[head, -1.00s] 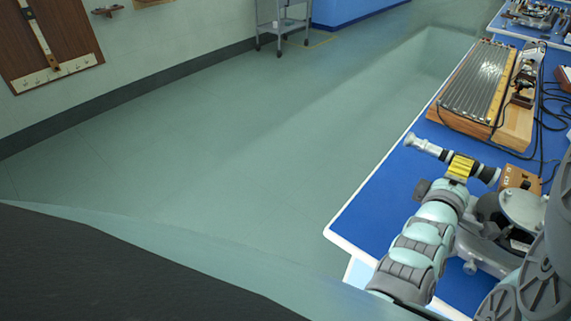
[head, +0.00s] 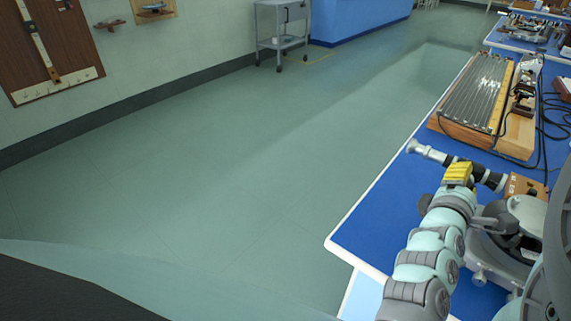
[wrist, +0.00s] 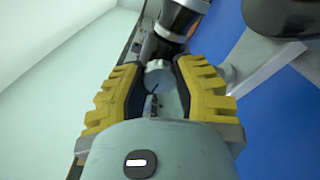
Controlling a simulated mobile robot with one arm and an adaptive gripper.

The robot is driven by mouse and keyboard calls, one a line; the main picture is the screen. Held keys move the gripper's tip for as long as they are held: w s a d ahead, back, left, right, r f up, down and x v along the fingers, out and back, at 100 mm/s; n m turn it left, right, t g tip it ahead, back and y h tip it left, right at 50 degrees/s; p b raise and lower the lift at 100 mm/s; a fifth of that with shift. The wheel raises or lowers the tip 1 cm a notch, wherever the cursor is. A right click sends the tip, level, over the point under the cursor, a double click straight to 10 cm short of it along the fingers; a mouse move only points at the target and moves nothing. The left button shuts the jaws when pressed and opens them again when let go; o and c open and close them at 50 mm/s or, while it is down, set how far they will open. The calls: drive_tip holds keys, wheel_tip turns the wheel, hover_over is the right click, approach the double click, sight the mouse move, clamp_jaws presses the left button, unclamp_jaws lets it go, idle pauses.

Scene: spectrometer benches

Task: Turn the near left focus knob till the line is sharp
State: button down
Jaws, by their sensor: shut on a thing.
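The spectrometer (head: 520,235) stands on the near corner of the blue bench. Its dark tube (head: 493,180), with a silver eyepiece end (head: 425,150), points left across the bench. My gripper (head: 458,174), with yellow fingers, is at this tube and covers part of it. In the wrist view, my gripper (wrist: 158,76) is shut on a small grey knob (wrist: 158,70) under the black tube (wrist: 182,22). The fingers lie on either side of the knob. The knob is hidden in the head view. The line is not visible in either view.
A wooden box (head: 522,188) sits right of the tube. A ribbed device on a wooden base (head: 515,135) and black cables (head: 545,130) lie farther back. The bench's white edge (head: 375,195) borders open floor at left. A grey trolley (head: 280,25) stands far off.

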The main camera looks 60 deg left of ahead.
drive_tip(key=shift+a, duration=0.1)
drive_tip(key=c, duration=0.6)
unclamp_jaws()
drive_tip(key=shift+c, duration=0.2)
drive_tip(key=shift+s, duration=0.15)
drive_tip(key=v, duration=0.7)
drive_tip(key=shift+o, duration=0.2)
drive_tip(key=shift+s, duration=0.2)
